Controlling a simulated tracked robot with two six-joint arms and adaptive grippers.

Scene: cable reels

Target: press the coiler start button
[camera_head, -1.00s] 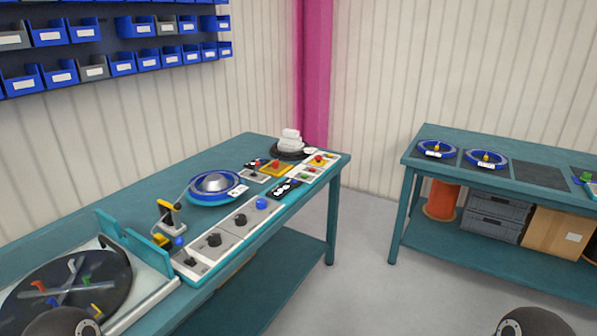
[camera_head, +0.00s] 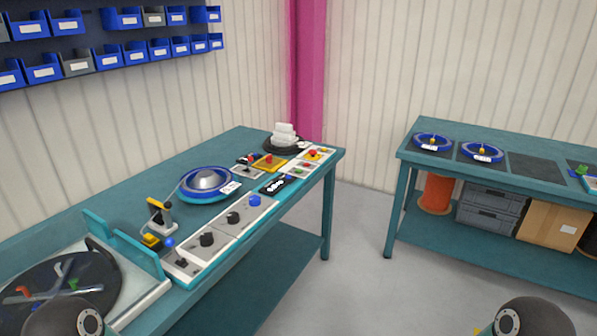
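The coiler (camera_head: 207,182), a blue round reel with a silver dome, sits on the left teal bench. Along the bench's front edge runs a pale control panel (camera_head: 222,228). It carries a blue button (camera_head: 254,201), black knobs (camera_head: 207,239) and a small lever (camera_head: 182,262). Farther along are a red button on a yellow box (camera_head: 268,160) and a small panel with red and green buttons (camera_head: 302,169). Labels are too small to read, so I cannot tell which is the start button. Only dark round joints of my arms show at the bottom; neither gripper is in view.
A yellow-and-black device (camera_head: 158,215) stands beside the coiler. A right bench (camera_head: 540,163) holds blue reels, with boxes beneath. Clear grey floor (camera_head: 365,250) lies between the benches.

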